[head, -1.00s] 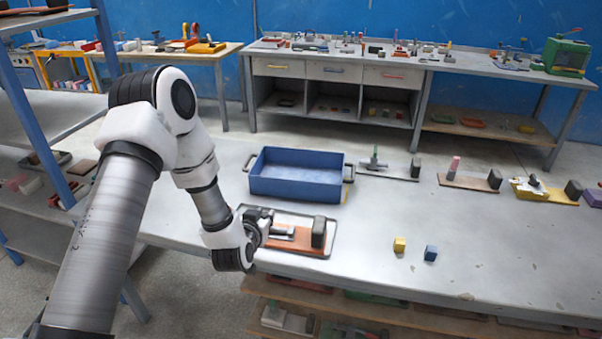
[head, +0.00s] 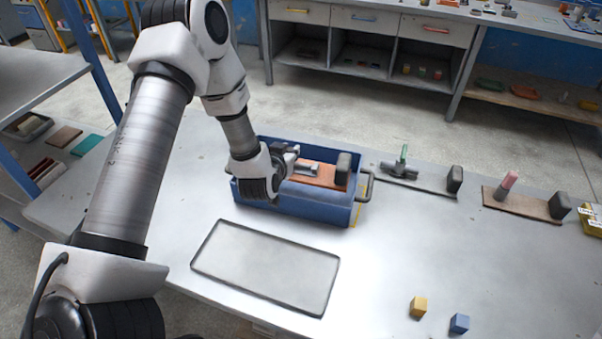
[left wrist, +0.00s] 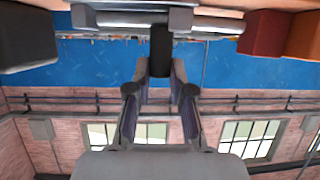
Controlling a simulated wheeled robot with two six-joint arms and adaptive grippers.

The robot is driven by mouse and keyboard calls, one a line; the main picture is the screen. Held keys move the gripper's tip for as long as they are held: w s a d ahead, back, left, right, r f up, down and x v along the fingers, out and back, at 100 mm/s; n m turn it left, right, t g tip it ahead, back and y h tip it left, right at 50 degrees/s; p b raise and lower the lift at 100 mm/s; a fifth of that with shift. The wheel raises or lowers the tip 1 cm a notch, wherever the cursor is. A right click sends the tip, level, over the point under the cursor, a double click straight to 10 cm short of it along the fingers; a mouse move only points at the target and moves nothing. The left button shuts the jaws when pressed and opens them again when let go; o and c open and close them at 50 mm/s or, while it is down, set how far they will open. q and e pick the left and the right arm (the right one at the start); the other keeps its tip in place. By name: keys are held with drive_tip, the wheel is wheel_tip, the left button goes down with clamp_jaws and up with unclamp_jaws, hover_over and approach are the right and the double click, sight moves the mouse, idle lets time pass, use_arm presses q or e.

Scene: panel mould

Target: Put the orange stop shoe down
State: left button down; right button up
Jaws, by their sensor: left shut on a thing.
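The orange stop shoe (head: 322,177) has a flat orange plate, a grey handle piece and a black block at its right end. My left gripper (head: 294,163) is shut on its grey handle part. In the head view the shoe is over the blue bin (head: 305,205), and I cannot tell whether it touches the bin. In the left wrist view, the fingers of the left gripper (left wrist: 160,72) close around a dark post (left wrist: 161,48); a black block (left wrist: 27,38) shows at upper left. My right gripper is not in view.
An empty shallow tray (head: 265,268) with a dark rim lies in front of the bin. A yellow cube (head: 418,307) and a blue cube (head: 459,323) sit at front right. Other shoes, one with a green lever (head: 403,168) and one with a pink post (head: 507,186), lie right of the bin.

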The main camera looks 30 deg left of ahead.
use_arm(q)
drive_tip(key=f, duration=0.4)
drive_tip(key=f+p, duration=0.1)
drive_tip(key=f, duration=0.4)
drive_tip(key=shift+s, duration=0.2)
drive_tip(key=shift+r, duration=0.1)
drive_tip(key=shift+s+d, duration=0.1)
drive_tip(key=c, duration=1)
unclamp_jaws()
drive_tip(key=shift+c, duration=0.2)
drive_tip(key=b+v, duration=0.2)
drive_tip(key=v, duration=1)
